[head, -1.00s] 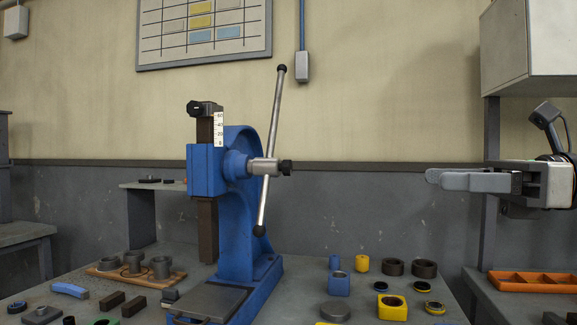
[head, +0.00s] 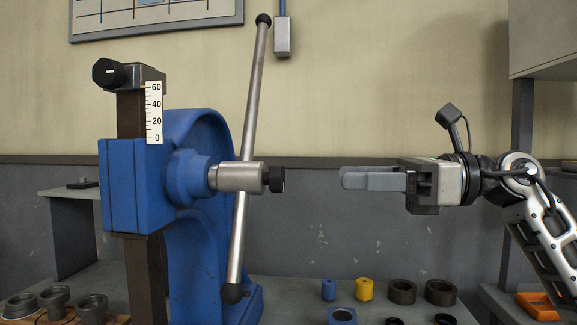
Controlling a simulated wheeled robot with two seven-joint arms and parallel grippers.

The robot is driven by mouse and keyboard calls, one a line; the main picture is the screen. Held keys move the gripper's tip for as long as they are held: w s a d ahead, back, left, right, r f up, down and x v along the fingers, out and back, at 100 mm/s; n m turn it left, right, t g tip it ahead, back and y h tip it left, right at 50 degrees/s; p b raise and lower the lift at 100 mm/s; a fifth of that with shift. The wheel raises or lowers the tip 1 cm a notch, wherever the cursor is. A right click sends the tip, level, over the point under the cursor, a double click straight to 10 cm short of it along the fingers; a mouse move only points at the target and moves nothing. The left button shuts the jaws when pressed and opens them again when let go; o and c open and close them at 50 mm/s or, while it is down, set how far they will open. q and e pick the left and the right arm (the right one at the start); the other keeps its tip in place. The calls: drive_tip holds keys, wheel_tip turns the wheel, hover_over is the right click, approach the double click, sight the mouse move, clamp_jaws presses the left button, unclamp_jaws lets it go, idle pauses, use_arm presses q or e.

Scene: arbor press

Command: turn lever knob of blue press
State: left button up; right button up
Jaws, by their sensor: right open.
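The blue press (head: 135,190) stands at left centre in the head view. Its steel lever bar (head: 250,110) runs steeply, with a black ball knob (head: 263,20) at the top and another black ball knob (head: 232,293) at the bottom. The bar passes through a silver hub (head: 237,177) with a black end knob (head: 276,179). A white scale is on the dark ram. My right gripper (head: 345,178) is to the right of the hub, at about its height, fingers pointing left. It is open, empty and apart from the press. My left gripper is out of view.
Several rings and small parts lie on the bench right of the press, including a yellow cylinder (head: 364,289) and a dark ring (head: 402,292). Grey cups (head: 55,300) stand at the lower left. The space between gripper and hub is clear.

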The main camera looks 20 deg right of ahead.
sight(284, 175)
drive_tip(key=p+x, duration=0.2)
drive_tip(key=x, duration=0.7)
drive_tip(key=shift+w+a, duration=0.2)
drive_tip(key=shift+a, duration=0.05)
drive_tip(key=c, duration=1)
